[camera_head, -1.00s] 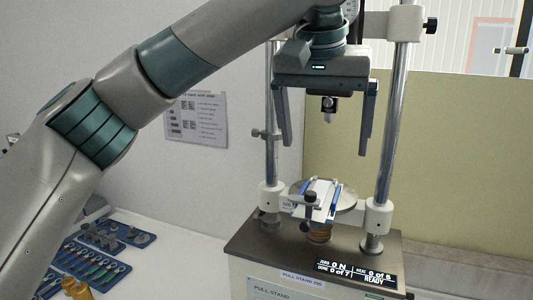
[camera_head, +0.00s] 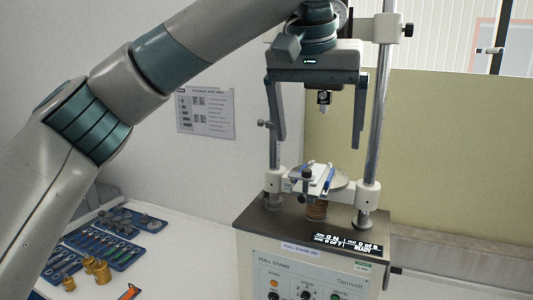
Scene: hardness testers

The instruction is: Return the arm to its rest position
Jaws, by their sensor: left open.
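My left arm comes in from the left and crosses the upper part of the head view. My left gripper (camera_head: 316,130) hangs downward from it, its two long fingers spread wide and nothing between them. It appears in front of the upper part of the pull stand (camera_head: 300,231), between its two steel posts. Below the gripper, a white and blue specimen (camera_head: 312,180) rests on the round plate (camera_head: 340,181) of the stand, apart from the fingers. The stand's display reads 0 N and READY. My right gripper is not in view.
A white table (camera_head: 185,254) at lower left holds blue trays (camera_head: 108,246) of tools and several brass pieces (camera_head: 98,269). A printed sheet (camera_head: 206,113) hangs on the wall behind. A yellowish panel (camera_head: 440,150) stands right of the stand.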

